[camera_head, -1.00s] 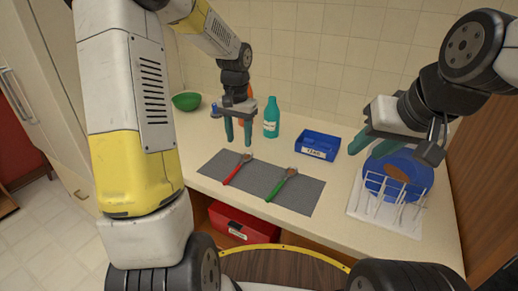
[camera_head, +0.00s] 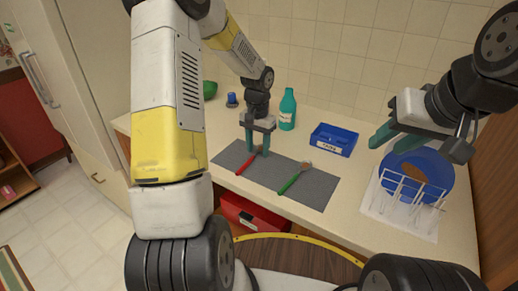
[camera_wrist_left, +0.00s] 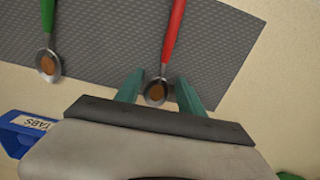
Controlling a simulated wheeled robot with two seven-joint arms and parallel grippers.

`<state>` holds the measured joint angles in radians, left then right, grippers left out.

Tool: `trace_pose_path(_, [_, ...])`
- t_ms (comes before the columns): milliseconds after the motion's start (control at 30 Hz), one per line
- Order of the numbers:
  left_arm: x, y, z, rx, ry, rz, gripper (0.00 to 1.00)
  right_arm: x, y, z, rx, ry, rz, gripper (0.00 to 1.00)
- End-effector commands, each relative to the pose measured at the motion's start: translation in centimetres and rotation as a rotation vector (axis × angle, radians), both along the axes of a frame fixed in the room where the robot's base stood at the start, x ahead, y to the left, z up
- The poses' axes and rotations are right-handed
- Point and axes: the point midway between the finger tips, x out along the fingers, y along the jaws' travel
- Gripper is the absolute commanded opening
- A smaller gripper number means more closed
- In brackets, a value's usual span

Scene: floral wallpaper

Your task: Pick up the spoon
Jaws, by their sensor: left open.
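A spoon with a red handle (camera_head: 245,165) lies on the grey mat (camera_head: 226,157). A second spoon with a green handle (camera_head: 289,184) lies on the mat to its right. In the left wrist view the red spoon's bowl (camera_wrist_left: 156,93) lies between the two teal fingertips (camera_wrist_left: 157,88), and the green spoon (camera_wrist_left: 47,62) is off to the left. My right gripper (camera_head: 379,144) is open and empty above the counter, near the dish rack.
A blue bin with a label (camera_head: 334,140) stands behind the mat. A teal bottle (camera_head: 288,110) stands at the back. A white dish rack (camera_head: 392,190) with a blue plate (camera_head: 436,166) is at the right. A red box (camera_head: 250,213) sits below the counter.

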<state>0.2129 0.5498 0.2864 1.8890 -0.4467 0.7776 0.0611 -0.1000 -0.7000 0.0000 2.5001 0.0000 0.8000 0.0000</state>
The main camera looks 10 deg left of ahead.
Motion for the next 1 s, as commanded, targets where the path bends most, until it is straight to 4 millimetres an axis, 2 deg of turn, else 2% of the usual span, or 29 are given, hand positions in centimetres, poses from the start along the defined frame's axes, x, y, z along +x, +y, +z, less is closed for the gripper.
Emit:
trace_pose_path(67, [-0.01, 0.00, 0.01, 0.000, 0.000, 0.000, 0.42, 0.00, 0.00, 0.00, 0.000, 0.000, 0.000, 0.36])
trace_pose_path(200, [-0.01, 0.00, 0.02, 0.000, 0.000, 0.000, 0.14, 0.00, 0.00, 0.00, 0.000, 0.000, 0.000, 0.36])
trace_pose_path(267, [-0.01, 0.00, 0.03, 0.000, 0.000, 0.000, 0.03, 0.00, 0.00, 0.00, 0.000, 0.000, 0.000, 0.36])
trace_pose_path(300, [-0.01, 0.00, 0.03, 0.000, 0.000, 0.000, 0.00, 0.00, 0.00, 0.00, 0.000, 0.000, 0.000, 0.36])
trace_pose_path(1000, [0.01, 0.01, 0.33, 0.001, 0.000, 0.000, 0.00, 0.00, 0.00, 0.00, 0.000, 0.000, 0.000, 0.36])
